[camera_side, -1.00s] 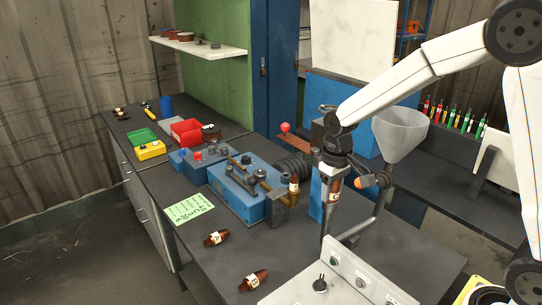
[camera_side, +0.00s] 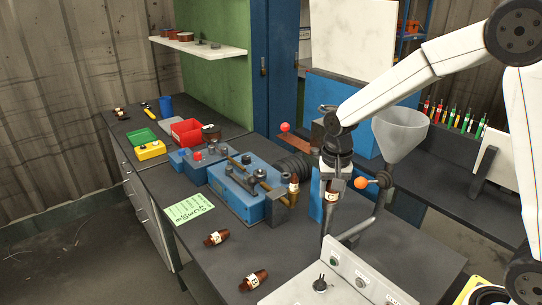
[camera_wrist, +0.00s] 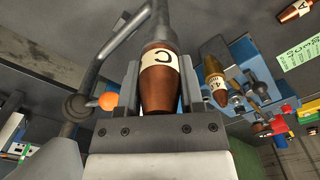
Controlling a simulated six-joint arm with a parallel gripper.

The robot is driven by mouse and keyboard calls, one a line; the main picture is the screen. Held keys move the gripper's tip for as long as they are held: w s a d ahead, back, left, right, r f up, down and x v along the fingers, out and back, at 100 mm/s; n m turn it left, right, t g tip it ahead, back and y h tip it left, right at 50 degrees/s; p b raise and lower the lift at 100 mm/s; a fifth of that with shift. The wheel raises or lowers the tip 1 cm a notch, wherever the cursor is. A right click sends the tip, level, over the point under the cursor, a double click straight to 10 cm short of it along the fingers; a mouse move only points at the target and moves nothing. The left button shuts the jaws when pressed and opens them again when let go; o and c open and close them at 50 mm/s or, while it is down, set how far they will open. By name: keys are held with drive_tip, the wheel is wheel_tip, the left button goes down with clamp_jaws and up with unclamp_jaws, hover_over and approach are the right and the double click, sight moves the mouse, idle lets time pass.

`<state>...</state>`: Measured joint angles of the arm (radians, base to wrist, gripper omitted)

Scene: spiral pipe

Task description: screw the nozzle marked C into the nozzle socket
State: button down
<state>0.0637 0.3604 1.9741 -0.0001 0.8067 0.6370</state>
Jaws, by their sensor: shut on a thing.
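The nozzle marked C (camera_wrist: 160,85) is brown with a white label and sits between the two fingers of my gripper (camera_wrist: 159,75) in the wrist view. My gripper is shut on it. In the side view my gripper (camera_side: 333,182) points down and the nozzle (camera_side: 331,196) shows below it, partly covered by the fingers. The nozzle's far end meets a grey pipe (camera_wrist: 158,25) in line with it, seemingly the nozzle socket. How deep the nozzle sits in it is hidden.
An orange knob (camera_side: 360,183) on a stalk is close beside my gripper. Two brown nozzles, one left (camera_side: 216,238) and one nearer (camera_side: 253,280), lie on the dark table. A funnel (camera_side: 400,132) rises behind right.

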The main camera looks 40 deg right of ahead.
drive_tip(key=m, duration=1.6)
drive_tip(key=shift+f, duration=0.1)
drive_tip(key=shift+s+m, duration=0.1)
drive_tip(key=shift+m, duration=2.9)
drive_tip(key=shift+c, duration=2.2)
unclamp_jaws()
